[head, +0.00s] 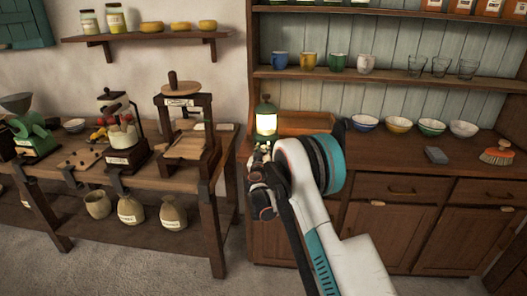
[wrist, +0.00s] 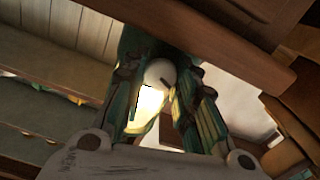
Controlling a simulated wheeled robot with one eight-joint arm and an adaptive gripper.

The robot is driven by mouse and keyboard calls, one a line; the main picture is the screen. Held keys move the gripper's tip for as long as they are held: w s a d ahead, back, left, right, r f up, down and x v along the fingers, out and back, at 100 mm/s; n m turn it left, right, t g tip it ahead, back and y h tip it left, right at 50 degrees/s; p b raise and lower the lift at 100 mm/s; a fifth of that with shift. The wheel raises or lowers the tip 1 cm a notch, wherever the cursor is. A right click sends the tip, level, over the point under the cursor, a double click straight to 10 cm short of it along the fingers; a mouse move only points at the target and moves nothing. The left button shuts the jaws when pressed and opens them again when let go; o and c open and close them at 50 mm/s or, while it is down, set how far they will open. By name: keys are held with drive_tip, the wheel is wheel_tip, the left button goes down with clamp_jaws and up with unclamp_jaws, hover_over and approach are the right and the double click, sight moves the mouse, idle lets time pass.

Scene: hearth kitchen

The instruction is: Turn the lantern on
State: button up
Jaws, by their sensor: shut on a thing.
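The lantern (head: 266,121) stands at the left end of the hutch counter, with a green top and a glass that glows bright pale yellow. Its lower part is hidden behind my gripper. In the wrist view the lantern's glowing glass (wrist: 148,101) shows beside a round pale knob (wrist: 160,72) with a dark mark. My gripper (head: 262,153) is at the lantern's base, on its near side. In the wrist view its two green-lit fingers (wrist: 165,88) are shut on the knob, one on each side. The exact finger contact is partly hidden.
The hutch counter (head: 405,160) holds several bowls, a grey block (head: 436,155) and a brush (head: 497,153) to the right. A wooden tray (head: 308,121) is behind the lantern. A wooden workbench (head: 150,178) with a press (head: 185,125) stands close on the left.

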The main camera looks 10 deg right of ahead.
drive_tip(key=shift+n, duration=1.1)
drive_tip(key=o, duration=1)
drive_tip(key=shift+o, duration=0.2)
drive_tip(key=v, duration=1.2)
